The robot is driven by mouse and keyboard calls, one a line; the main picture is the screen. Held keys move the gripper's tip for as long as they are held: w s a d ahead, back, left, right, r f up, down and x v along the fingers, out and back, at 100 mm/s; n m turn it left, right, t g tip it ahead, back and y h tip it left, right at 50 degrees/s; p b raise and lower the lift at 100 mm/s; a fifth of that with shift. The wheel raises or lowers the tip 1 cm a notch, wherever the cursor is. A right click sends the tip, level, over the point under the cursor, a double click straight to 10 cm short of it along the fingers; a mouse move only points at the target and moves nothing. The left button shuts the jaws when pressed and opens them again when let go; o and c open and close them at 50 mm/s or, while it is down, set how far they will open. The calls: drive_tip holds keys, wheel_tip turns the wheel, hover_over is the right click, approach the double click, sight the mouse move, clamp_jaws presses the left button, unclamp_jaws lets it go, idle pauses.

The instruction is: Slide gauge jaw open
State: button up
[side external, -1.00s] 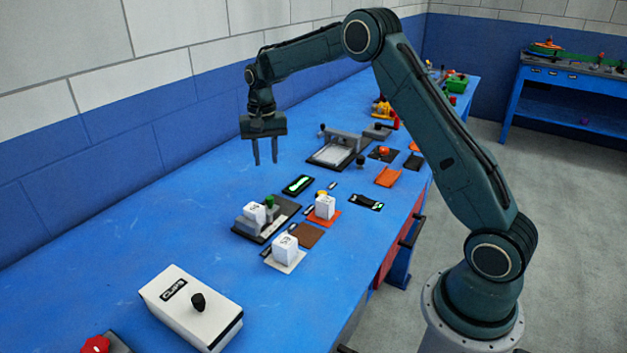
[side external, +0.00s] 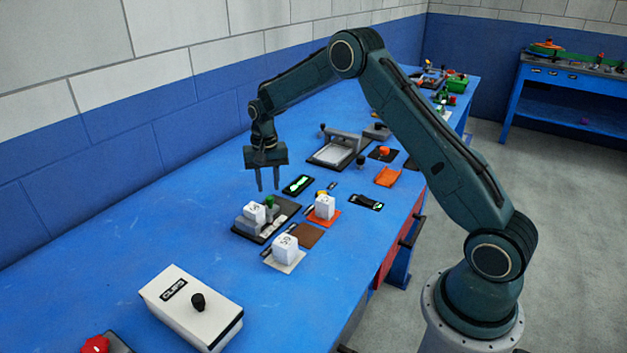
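My gripper (side external: 268,188) points down, its two fingers apart with nothing visible between them. It hangs above and behind a grey device on a black base (side external: 285,224), which looks like the gauge. This device has stepped grey blocks (side external: 246,223), a green knob (side external: 270,201) and a white marked block (side external: 255,211) resting in it. The fingertips look a little above the green knob, apart from it. Which grey part is the jaw, and whether it is open, is too small to tell.
White blocks stand on an orange pad (side external: 332,219) and a pale pad (side external: 290,264) in front. A brown pad (side external: 308,235) lies between. A white box labelled CLIPS (side external: 180,309) stands front left. A grey device with a tray (side external: 333,154) is behind. The left tabletop is clear.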

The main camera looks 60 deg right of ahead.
sight(270, 197)
drive_tip(key=shift+f, duration=2.85)
clamp_jaws()
